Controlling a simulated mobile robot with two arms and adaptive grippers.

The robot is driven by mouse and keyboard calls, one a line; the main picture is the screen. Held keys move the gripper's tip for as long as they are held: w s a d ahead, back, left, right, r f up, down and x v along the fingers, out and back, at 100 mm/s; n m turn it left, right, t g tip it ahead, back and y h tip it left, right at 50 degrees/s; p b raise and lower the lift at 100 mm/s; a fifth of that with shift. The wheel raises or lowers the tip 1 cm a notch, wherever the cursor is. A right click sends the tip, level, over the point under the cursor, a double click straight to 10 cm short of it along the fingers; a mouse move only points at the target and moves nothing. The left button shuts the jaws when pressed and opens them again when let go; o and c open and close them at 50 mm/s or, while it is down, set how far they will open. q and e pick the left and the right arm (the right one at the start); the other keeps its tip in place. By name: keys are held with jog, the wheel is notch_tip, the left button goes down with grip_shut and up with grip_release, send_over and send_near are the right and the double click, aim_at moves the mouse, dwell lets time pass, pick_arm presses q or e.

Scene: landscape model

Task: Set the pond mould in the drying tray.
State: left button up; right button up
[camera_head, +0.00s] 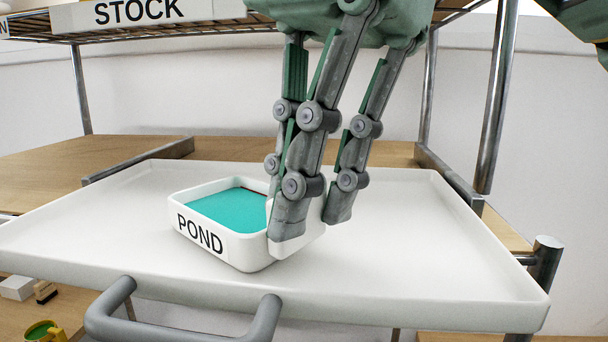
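The pond mould (240,252) is a white, round-cornered box with a teal inside and a POND label on its front. It is upright inside the rim of the wide white drying tray (420,250), left of the tray's middle. I cannot tell whether its base fully touches the tray floor. My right gripper (307,212) reaches down from above, its fingers closed around the mould's right end wall.
A wire shelf with a STOCK sign (140,12) hangs over the back, on metal posts (497,95). A grey handle (185,328) juts from the tray's front. A small yellow and green item (42,331) lies below left. The tray's right side is bare.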

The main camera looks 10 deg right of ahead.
jog(key=o, duration=0.4)
jog(key=p+v, duration=0.6)
jog(key=v, duration=0.1)
dwell(0.8)
